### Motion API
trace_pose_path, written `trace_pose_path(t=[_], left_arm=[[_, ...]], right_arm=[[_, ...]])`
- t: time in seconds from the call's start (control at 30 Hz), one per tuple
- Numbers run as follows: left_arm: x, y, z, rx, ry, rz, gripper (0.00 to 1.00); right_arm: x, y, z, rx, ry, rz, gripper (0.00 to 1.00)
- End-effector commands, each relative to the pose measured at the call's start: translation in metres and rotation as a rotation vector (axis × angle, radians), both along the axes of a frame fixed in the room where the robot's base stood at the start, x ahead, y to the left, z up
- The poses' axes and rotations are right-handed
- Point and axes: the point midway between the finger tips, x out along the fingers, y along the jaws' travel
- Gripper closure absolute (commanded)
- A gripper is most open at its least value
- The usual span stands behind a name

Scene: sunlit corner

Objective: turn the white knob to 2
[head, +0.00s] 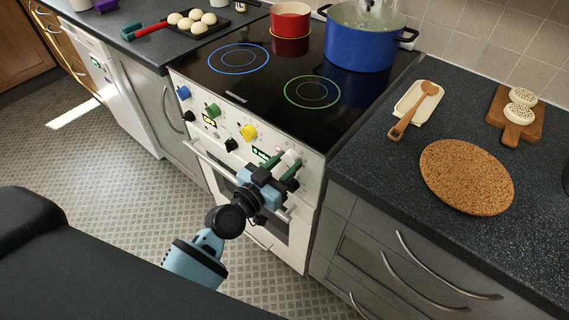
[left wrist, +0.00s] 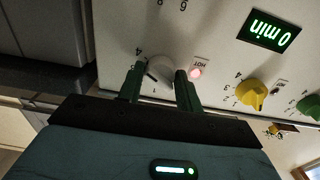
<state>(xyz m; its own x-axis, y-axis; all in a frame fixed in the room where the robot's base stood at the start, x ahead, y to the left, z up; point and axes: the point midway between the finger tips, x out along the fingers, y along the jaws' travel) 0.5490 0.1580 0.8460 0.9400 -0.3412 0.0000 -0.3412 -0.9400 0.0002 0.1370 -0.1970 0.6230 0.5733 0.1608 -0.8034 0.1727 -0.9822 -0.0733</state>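The white knob (head: 291,156) is at the right end of the oven's control panel. It also shows in the left wrist view (left wrist: 161,70), upside down, with printed numbers around it and a dark mark near its left edge. My left gripper (head: 283,164) is at the knob, one green finger on each side of it, as its fingers (left wrist: 160,82) show. The fingers lie very close to the knob; I cannot tell whether both touch it. The number the knob points to is not clear. My right gripper is out of view.
A yellow knob (head: 248,132), a green knob (head: 213,110) and a blue knob (head: 184,93) sit along the panel. A red light (left wrist: 197,72) glows by the white knob. A blue pot (head: 357,42) and a red pot (head: 290,20) stand on the cooktop. The oven handle (head: 215,162) runs below.

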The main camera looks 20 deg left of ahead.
Motion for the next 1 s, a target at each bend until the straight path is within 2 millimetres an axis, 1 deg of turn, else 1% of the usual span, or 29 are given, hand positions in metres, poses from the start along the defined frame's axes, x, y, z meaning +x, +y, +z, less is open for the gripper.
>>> trace_pose_path(t=[0.03,0.1,0.33,0.47,0.67,1.0], left_arm=[[-0.0002,0.0001,-0.0001,0.000,0.000,0.000,0.80],[-0.0002,0.0001,0.0000,0.000,0.000,0.000,0.88],[-0.0002,0.0001,0.0000,-0.019,0.007,0.000,0.88],[-0.0003,-0.0001,0.0002,-0.063,0.023,-0.001,0.88],[-0.0003,-0.0005,0.0005,-0.186,0.068,-0.001,0.88],[-0.0004,-0.0012,0.0012,-0.486,0.176,-0.001,0.88]], right_arm=[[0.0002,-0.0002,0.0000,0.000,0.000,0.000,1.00],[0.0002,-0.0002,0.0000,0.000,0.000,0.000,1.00],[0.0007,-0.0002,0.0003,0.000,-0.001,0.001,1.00],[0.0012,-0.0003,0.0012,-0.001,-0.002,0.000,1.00],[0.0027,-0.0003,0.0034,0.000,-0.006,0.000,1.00],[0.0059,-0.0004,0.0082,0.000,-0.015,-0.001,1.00]])
